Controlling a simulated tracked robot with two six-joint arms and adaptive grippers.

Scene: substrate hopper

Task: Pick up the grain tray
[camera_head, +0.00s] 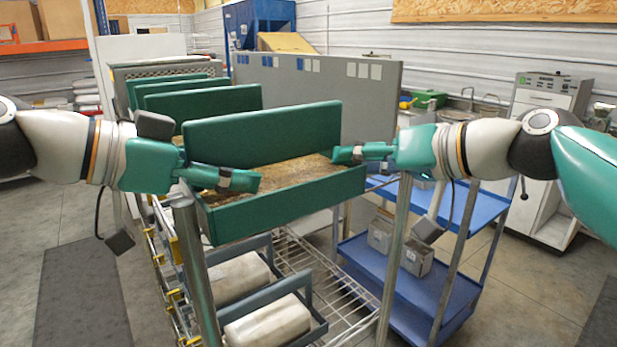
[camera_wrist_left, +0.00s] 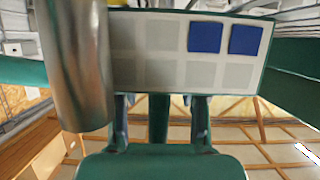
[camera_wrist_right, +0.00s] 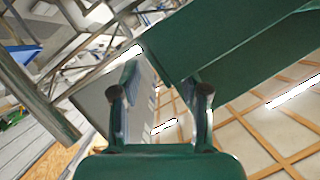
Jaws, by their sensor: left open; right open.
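The grain tray (camera_head: 285,208) is a long green tray with brown grain in it, at the front of a wire rack. My left gripper (camera_head: 240,181) is open in front of the tray's left part; in the left wrist view (camera_wrist_left: 160,105) its fingers stand apart below a panel with grey and blue squares. My right gripper (camera_head: 347,155) is open at the tray's right end, near its upper edge. In the right wrist view its open fingers (camera_wrist_right: 160,95) are close to a green wall of the tray (camera_wrist_right: 235,45). I cannot tell whether either gripper touches it.
Metal posts (camera_head: 394,255) of the rack stand near both arms. More green trays (camera_head: 205,103) are behind. White rolls (camera_head: 268,325) lie on a lower shelf. A blue cart (camera_head: 375,272) with grey boxes stands to the right. A grey panel (camera_head: 375,105) rises behind.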

